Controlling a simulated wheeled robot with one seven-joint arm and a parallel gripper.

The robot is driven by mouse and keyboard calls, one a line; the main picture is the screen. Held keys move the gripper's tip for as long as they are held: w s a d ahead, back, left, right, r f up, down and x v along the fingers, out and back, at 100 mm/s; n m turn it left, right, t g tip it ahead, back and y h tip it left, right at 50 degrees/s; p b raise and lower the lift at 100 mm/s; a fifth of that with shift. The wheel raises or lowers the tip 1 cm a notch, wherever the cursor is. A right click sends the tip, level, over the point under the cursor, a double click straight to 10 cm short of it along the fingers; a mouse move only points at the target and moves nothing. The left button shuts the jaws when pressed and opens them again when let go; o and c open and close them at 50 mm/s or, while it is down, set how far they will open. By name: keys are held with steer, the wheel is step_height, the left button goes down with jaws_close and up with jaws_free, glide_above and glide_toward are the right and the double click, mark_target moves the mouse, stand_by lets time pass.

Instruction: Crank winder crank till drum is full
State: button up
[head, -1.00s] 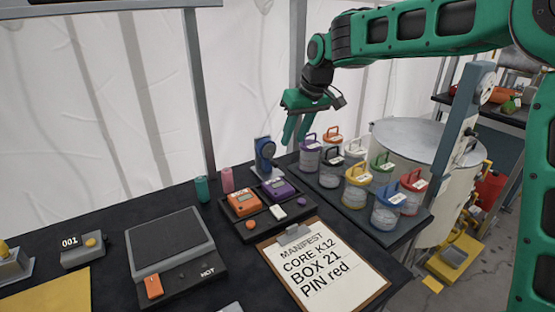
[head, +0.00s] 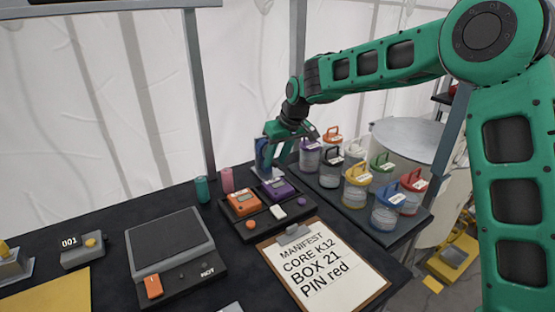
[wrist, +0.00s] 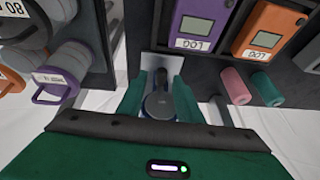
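The winder (head: 262,155) is a small blue and grey device on a pale base at the back of the dark table. In the wrist view the winder (wrist: 158,106) shows a dark round part and a dark grey upright part between my green fingers. My gripper (head: 273,163) points down at the winder from its right side and hides part of it. In the wrist view my gripper (wrist: 158,92) has its fingers apart, one on each side of the winder. I cannot tell which part is the crank, whether a finger touches it, or how full the drum is.
A tray (head: 412,230) of lidded jars with coloured handles stands close on the right. Orange (head: 243,203) and purple (head: 277,189) boxes lie in front of the winder. Pink (head: 227,180) and teal (head: 202,189) cylinders stand to its left. A clipboard (head: 372,288) lies nearer.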

steer(key=shift+f, duration=0.1)
jaws_close()
steer(key=shift+f+g+y, duration=0.1)
steer(key=shift+g+y, duration=0.5)
steer(key=shift+y, duration=0.1)
steer(key=shift+m+g+y, duration=0.5)
steer(key=shift+g+y, duration=0.1)
steer(key=shift+y, duration=0.6)
steer(key=shift+s+a+y, duration=0.1)
steer(key=shift+a+y, duration=0.1)
steer(key=shift+y, duration=0.2)
